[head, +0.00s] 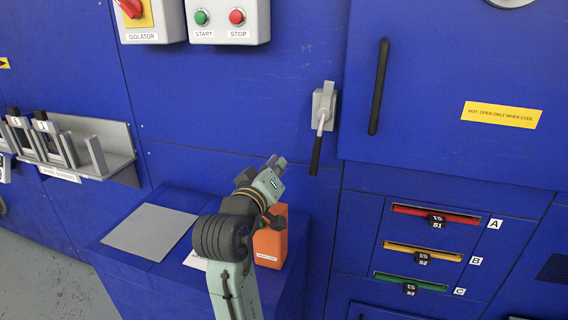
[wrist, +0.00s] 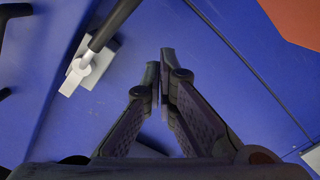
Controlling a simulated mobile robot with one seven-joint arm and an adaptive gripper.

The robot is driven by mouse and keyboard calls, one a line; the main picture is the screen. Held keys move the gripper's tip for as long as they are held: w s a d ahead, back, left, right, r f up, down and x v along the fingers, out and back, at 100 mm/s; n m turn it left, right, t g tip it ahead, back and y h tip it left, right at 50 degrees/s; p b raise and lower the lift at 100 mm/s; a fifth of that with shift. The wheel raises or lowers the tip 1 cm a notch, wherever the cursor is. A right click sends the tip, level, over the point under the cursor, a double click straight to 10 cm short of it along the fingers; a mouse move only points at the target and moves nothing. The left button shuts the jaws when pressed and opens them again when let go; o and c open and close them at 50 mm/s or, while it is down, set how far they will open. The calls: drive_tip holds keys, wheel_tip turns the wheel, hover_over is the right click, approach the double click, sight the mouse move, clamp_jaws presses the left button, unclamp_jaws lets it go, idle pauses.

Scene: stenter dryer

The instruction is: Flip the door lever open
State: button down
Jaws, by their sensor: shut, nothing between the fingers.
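The door lever (head: 320,130) is a grey latch on the blue panel, left of the door, with a black grip hanging down. In the wrist view the lever (wrist: 84,68) shows at the upper left, its black grip running off the top edge. My gripper (head: 277,163) is left of and lower than the lever's grip, apart from it. In the wrist view my gripper (wrist: 163,70) has its two fingers together with nothing between them. The blue door (head: 450,90) carries a black vertical handle (head: 378,87) and looks closed.
Slots with red, yellow and green strips (head: 424,254) lie below the door. Start and stop buttons (head: 228,20) are above. A shelf (head: 85,145) is at left.

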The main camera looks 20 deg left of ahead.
drive_tip(key=s+b, duration=0.1)
drive_tip(key=s, duration=0.4)
drive_tip(key=shift+s+a, duration=0.1)
drive_tip(key=shift+s, duration=0.25)
